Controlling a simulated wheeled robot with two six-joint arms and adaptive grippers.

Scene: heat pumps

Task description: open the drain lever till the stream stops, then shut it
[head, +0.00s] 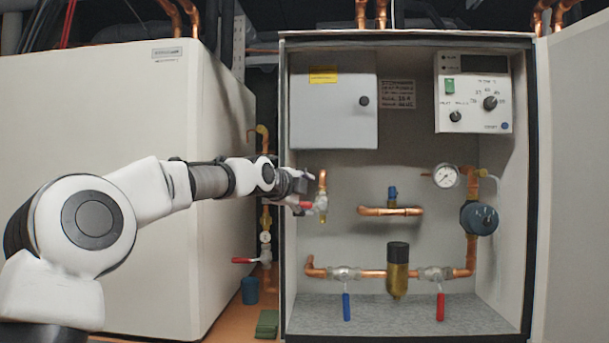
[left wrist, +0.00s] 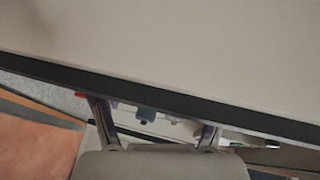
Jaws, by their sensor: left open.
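My left gripper (head: 304,184) is at the left edge of the open cabinet, beside a short copper pipe with a valve. That valve (head: 321,204) has a red lever (head: 306,205) pointing left, just below my fingers; I cannot tell whether they touch. In the left wrist view my left gripper (left wrist: 158,132) has its fingers apart, with no object clearly held. A red piece (left wrist: 94,106) shows by the left finger, partly hidden. Another red lever (head: 243,261) sticks out left on piping outside the cabinet. I cannot tell which is the drain lever, and no stream is visible. My right gripper is not in view.
Inside the cabinet (head: 284,290), a blue lever (head: 346,307) and a red lever (head: 440,307) hang down from the lower pipe. A gauge (head: 446,175) and a brass filter (head: 397,272) are also there. A white unit (head: 150,240) stands left. The cabinet floor's front is clear.

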